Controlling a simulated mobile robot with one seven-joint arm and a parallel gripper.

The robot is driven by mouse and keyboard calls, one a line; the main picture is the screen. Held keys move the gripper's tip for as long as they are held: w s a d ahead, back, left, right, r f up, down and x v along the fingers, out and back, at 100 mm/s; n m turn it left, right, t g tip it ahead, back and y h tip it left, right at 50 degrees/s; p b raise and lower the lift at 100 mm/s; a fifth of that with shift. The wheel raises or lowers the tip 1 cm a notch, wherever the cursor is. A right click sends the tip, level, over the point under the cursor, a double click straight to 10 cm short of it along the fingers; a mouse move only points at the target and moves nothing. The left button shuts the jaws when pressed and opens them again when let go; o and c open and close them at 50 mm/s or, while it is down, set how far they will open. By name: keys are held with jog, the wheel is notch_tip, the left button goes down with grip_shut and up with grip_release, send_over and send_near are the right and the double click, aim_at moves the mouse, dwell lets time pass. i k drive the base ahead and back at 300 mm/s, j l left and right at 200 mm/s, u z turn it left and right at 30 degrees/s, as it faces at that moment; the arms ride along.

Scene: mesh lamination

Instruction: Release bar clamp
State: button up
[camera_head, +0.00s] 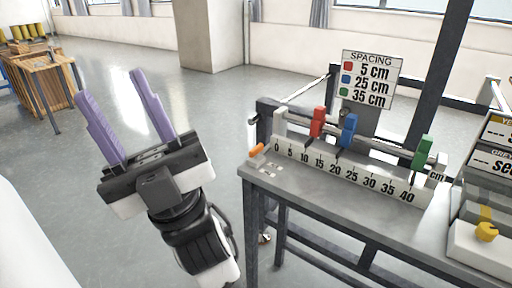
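My gripper (111,86) is at the left of the view, with two long purple fingers pointing up and standing apart. Nothing is between them. The gripper is over open floor, left of and apart from a grey table. On the table (262,182) stands a white ruler (340,178) marked 0 to 40 cm. A rail behind it carries a red block (317,122), a blue block (348,130) and a green block (422,152). A small orange piece (256,150) sits at the rail's left end. I cannot tell which part is the bar clamp.
A spacing sign (369,79) lists red 5 cm, blue 25 cm and green 35 cm. At the right edge is a unit with a yellow knob (486,232). A wooden rack (45,83) stands far left. The floor between is clear.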

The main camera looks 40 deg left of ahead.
aim_at(254, 152)
jog(key=j+u, duration=0.2)
jog(key=j, duration=0.2)
jog(key=i+j+u, duration=0.2)
jog(key=j, duration=0.2)
jog(key=j+u, duration=0.25)
jog(key=j, duration=0.2)
jog(key=i+j+u, duration=0.2)
jog(key=j, duration=0.15)
jog(key=j+u, duration=0.2)
jog(key=j, duration=0.2)
jog(key=i, duration=0.05)
